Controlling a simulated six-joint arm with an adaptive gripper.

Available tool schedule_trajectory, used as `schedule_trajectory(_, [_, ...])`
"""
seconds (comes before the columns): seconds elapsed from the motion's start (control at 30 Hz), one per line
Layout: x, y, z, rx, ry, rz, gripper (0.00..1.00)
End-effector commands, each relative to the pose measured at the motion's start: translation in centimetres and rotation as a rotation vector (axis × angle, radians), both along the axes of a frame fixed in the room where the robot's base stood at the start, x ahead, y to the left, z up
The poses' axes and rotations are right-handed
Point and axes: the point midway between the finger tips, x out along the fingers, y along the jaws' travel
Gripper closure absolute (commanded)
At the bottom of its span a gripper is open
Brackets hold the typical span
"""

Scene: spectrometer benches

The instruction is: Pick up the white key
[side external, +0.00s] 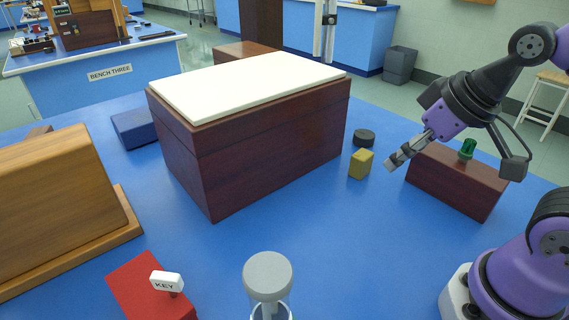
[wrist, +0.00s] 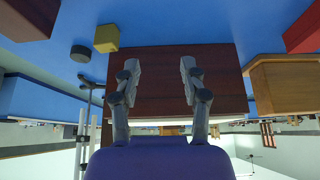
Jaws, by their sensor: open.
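The red block shows in part at the upper right of the wrist view (wrist: 302,32), where I cannot make out the key. My gripper (side external: 396,163) is on the right side of the bench, far from the key, beside a yellow block. Its two fingers stand apart in the wrist view (wrist: 159,70), with nothing between them.
A large dark wooden box (side external: 255,140) with a white top fills the middle. The yellow block (side external: 361,164), black disc (side external: 364,137), and brown block with a green knob (side external: 455,185) are near my gripper. A grey-capped cylinder (side external: 268,276) stands right of the key.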

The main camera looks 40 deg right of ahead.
Motion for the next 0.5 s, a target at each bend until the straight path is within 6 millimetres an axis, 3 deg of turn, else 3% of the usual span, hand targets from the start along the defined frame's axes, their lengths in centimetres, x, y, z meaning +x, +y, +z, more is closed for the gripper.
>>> schedule_trajectory(0.17, [0.5,0.5,0.3,0.000,0.003,0.024,0.50])
schedule_trajectory(0.27, [2.2,2.4,1.1,0.000,0.016,0.102,0.50])
schedule_trajectory(0.37, [4.9,6.4,2.1,-0.003,0.035,0.236,0.50])
schedule_trajectory(0.5, [8.1,14.7,2.4,-0.013,0.062,0.452,0.50])
